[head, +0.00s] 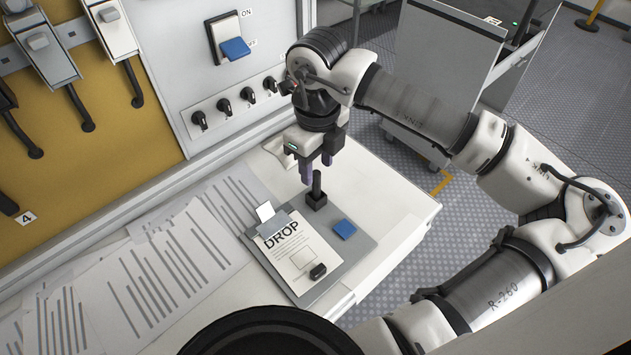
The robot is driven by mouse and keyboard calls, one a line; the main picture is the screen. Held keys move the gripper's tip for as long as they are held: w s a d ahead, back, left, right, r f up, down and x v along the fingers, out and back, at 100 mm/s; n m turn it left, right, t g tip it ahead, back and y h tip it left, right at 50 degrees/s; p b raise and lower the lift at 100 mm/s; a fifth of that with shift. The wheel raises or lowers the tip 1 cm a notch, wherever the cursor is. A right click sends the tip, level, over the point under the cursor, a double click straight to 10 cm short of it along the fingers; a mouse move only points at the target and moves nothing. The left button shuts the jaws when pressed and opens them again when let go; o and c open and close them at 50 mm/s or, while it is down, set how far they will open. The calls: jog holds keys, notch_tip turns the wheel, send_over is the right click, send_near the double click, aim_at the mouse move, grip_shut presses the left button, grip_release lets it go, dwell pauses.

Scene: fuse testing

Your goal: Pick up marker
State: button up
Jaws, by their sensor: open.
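A thin black upright piece on a square black base (316,197) stands near the back edge of the grey board on the white table. It looks like the marker, though I cannot be sure from its shape. My gripper (317,169) is open and points down just above and behind it in the picture. Its dark fingers are close to the top of the upright piece. I cannot tell whether they touch it. Nothing shows held between the fingers.
Striped papers (165,275) lie at left. A panel with black knobs (222,106) and a blue switch (235,48) rises behind. Bare table (390,192) lies right.

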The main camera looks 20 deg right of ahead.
aim_at(316, 185)
notch_tip(316, 185, down, 3)
jog(key=shift+r, duration=0.15)
jog(key=f+p, duration=0.1)
jog(key=f, duration=0.1)
jog(key=w+f+p, duration=0.1)
jog(key=f, duration=0.1)
jog(key=shift+d, duration=0.1)
jog(key=shift+f, duration=0.65)
grip_shut()
